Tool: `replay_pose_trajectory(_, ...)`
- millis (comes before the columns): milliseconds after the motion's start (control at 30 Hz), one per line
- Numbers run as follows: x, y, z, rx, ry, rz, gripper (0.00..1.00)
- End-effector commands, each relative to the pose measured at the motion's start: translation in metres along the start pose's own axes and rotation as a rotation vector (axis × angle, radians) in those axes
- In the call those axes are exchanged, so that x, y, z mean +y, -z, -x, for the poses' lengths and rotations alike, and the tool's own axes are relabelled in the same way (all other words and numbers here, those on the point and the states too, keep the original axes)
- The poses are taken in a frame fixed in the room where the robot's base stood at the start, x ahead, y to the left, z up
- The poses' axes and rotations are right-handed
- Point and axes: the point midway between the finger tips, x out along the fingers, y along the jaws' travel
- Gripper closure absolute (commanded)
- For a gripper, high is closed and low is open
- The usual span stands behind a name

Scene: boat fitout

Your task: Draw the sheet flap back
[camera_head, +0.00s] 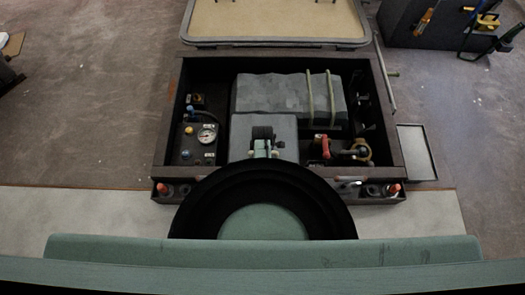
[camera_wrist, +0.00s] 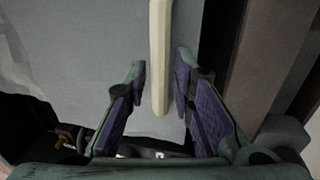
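A grey sheet (camera_head: 275,93) covers the back of the open recess in the head view, with two cream strips across its right part. A smoother grey flap (camera_head: 245,128) lies in front of it. My gripper (camera_head: 262,150) appears over the flap's front part, beyond my dark arm. In the wrist view my gripper (camera_wrist: 160,75) is open. Its purple-padded fingers stand on either side of a cream strip (camera_wrist: 160,50), with narrow gaps. The strip ends between them, above a grey sheet surface (camera_wrist: 85,45). Contact with the strip cannot be told.
A dark frame (camera_head: 165,125) surrounds the recess. A gauge (camera_head: 206,135) sits at left; a red handle (camera_head: 322,147) and brass fitting (camera_head: 360,150) sit at right. A raised hatch lid (camera_head: 275,42) is behind. Open floor (camera_head: 90,110) lies left.

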Motion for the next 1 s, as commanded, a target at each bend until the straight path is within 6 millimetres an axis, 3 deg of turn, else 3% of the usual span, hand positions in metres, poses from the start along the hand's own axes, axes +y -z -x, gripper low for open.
replay_pose_trajectory(300, -0.0002, 0.0000, 0.0001, 0.000, 0.000, 0.000, 1.00)
replay_pose_trajectory(1000, 0.0043, -0.0001, -0.0019, 0.000, -0.001, 0.000, 1.00)
